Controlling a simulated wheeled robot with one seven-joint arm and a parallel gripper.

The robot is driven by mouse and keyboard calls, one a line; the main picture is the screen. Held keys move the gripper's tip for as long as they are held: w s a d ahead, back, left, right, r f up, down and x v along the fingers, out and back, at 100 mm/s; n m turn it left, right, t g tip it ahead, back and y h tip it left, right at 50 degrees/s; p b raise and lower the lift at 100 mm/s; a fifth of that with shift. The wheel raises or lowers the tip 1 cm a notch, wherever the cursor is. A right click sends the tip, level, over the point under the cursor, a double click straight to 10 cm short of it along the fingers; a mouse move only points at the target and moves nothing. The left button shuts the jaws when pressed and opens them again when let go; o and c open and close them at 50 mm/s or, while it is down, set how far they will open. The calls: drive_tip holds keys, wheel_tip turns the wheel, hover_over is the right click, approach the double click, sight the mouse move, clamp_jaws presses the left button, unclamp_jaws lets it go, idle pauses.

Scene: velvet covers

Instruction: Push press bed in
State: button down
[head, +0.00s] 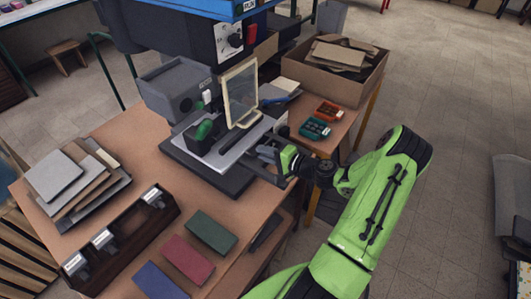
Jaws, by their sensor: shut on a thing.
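The press bed (234,147) is a light grey plate that sticks out over a dark base (192,165) in front of the press (179,89). A framed cream panel (241,92) stands tilted up above the bed. A green piece (204,129) sits at the left part of the bed. My gripper (264,158) is at the bed's right front edge, shut on it. The fingertips are small and dark here, so the exact contact point is hard to make out.
Boards (63,177) are stacked at the table's left. A dark tray (120,243) and green (212,231), red (187,259) and blue (160,281) covers lie in front. Orange (329,111) and teal (314,128) trays and a cardboard box (334,75) are right of the press.

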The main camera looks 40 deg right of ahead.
sight(251, 146)
drive_tip(key=x, duration=0.2)
drive_tip(key=r+x, duration=0.1)
drive_tip(key=x, duration=0.1)
drive_tip(key=shift+w+a+f, duration=0.1)
drive_tip(key=shift+w+f, duration=0.05)
drive_tip(key=shift+w, duration=0.05)
drive_tip(key=c, duration=1.5)
unclamp_jaws()
drive_tip(key=o, duration=0.4)
drive_tip(key=shift+w, duration=0.1)
drive_tip(key=v, duration=1.6)
drive_tip(key=shift+p, duration=0.4)
